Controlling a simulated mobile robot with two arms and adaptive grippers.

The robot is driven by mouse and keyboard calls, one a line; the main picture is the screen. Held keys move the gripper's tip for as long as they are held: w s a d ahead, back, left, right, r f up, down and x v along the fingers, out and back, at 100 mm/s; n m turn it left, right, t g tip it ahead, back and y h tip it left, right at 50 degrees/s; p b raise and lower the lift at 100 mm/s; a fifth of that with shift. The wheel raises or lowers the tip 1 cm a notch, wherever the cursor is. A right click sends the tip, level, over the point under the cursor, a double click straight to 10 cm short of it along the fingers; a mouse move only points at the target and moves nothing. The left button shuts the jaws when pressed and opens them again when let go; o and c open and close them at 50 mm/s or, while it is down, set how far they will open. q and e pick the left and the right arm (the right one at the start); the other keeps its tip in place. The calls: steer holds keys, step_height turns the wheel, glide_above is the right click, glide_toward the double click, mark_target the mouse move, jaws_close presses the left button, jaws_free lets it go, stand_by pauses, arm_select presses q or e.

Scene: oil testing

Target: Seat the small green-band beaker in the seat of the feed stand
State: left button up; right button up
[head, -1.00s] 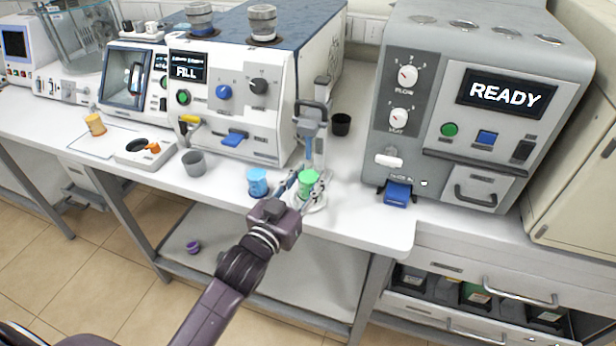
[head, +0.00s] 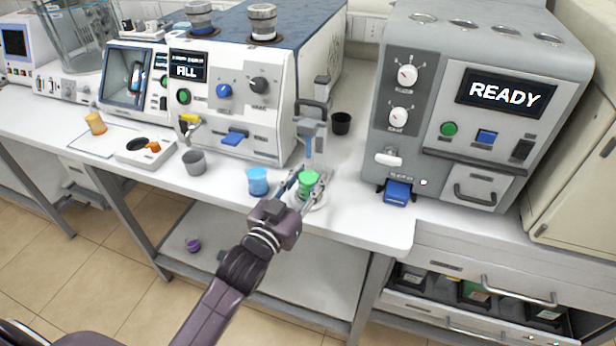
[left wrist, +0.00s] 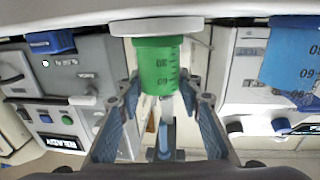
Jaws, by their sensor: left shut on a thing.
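The small green-band beaker (head: 308,180) is at the front of the feed stand, over its round white base (head: 320,203). The feed stand (head: 312,118) rises behind it. My left gripper (head: 305,186) is shut on the beaker, with a finger on each side. In the left wrist view, which is upside down, the beaker (left wrist: 158,66) is upright between the fingers (left wrist: 160,95), its lower end at the white round base (left wrist: 155,27). I cannot tell whether it is fully down in the seat. My right gripper is not in view.
A blue-band beaker (head: 257,181) stands close left of my gripper. A grey cup (head: 194,162) is farther left, and a black cup (head: 341,123) stands behind the stand. The FILL machine (head: 235,125) and READY machine (head: 470,130) flank the stand. The table's front edge is near.

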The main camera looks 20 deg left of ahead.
arm_select(q)
steer(key=shift+f, duration=0.45)
steer(key=o, duration=1.3)
steer(key=shift+o, duration=0.2)
steer(key=s+a, duration=0.1)
steer(key=s, duration=1.1)
steer(key=shift+a, duration=0.4)
